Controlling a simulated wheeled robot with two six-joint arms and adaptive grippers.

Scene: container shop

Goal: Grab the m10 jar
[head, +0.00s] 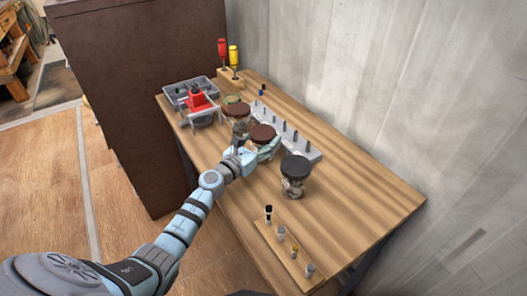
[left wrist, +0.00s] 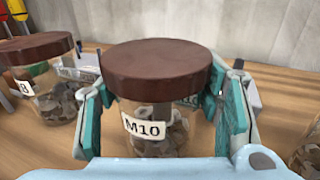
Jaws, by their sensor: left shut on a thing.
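The M10 jar (left wrist: 155,120) is a clear jar with a brown lid, a white label reading M10 and metal pieces inside. My left gripper (left wrist: 160,112) has its teal fingers on both sides of this jar and is shut on it. In the head view the jar's brown lid (head: 262,133) shows at my left gripper (head: 259,148), and the jar's body is mostly hidden by the hand. The jar looks upright. I cannot tell whether its base touches the table. My right gripper is not in view.
Another brown-lidded jar (head: 237,112) stands just behind and left, its label partly cut off (left wrist: 52,85). A black-lidded jar (head: 294,175) stands to the right. A grey rack (head: 306,151) with upright pieces lies behind. A red device (head: 197,101) and grey bin (head: 176,97) stand at the far left.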

